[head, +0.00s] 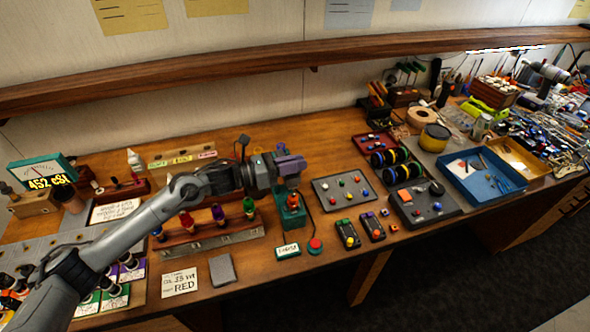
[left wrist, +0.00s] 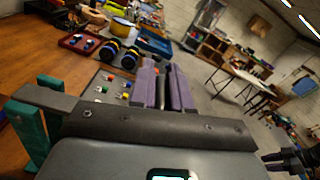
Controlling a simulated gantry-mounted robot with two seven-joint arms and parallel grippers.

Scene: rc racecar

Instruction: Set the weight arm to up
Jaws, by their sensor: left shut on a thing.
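A teal stand (head: 291,213) is on the bench, below and partly hidden by my left gripper (head: 292,164). The left wrist view shows its teal uprights (left wrist: 35,120) at the left, with a grey bar (left wrist: 45,98) that runs behind the gripper body. The bar may be the weight arm, but I cannot tell its full shape or angle. The purple fingers of my left gripper (left wrist: 167,88) are close together just above the stand, with a thin dark piece between them. What this piece belongs to is mostly hidden.
A red button (head: 315,245) on a cable and a small label (head: 288,250) are in front of the stand. A grey panel with coloured knobs (head: 343,191) is to its right. A rack of coloured bottles (head: 205,231) is to its left. A wooden shelf (head: 250,62) crosses behind.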

